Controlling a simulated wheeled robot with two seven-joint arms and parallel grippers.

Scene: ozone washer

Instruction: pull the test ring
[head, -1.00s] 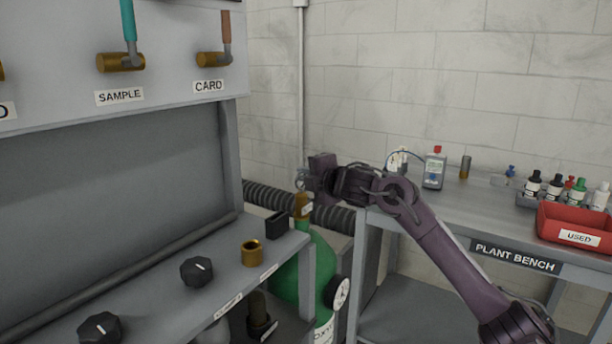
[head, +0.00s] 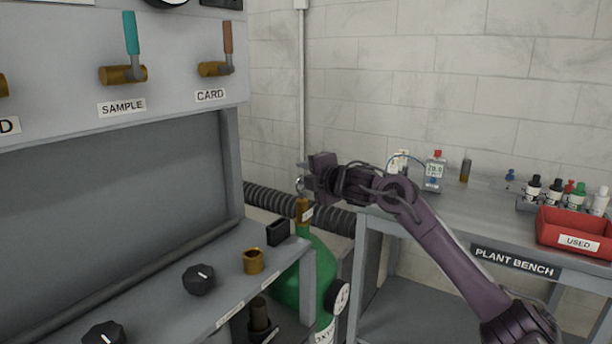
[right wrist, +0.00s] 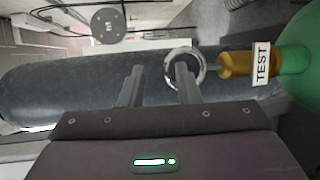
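The test ring (right wrist: 201,74) is a small metal ring on a brass fitting (right wrist: 236,65) with a white TEST label (right wrist: 262,64). The fitting tops a green cylinder (right wrist: 300,62). In the head view the ring (head: 299,185) is small and close to my right gripper (head: 308,178). In the right wrist view my right gripper (right wrist: 160,69) has its fingers apart. One fingertip overlaps the inside of the ring; I cannot tell whether it passes through. The other finger is left of the ring, with nothing between them. My left gripper is not in view.
A grey panel with knobs (head: 199,279) and a brass cup (head: 253,260) stands at left. A dark ribbed hose (head: 262,196) runs behind the cylinder. The plant bench (head: 450,222) at right holds a meter (head: 434,172), bottles and a red USED tray (head: 575,232).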

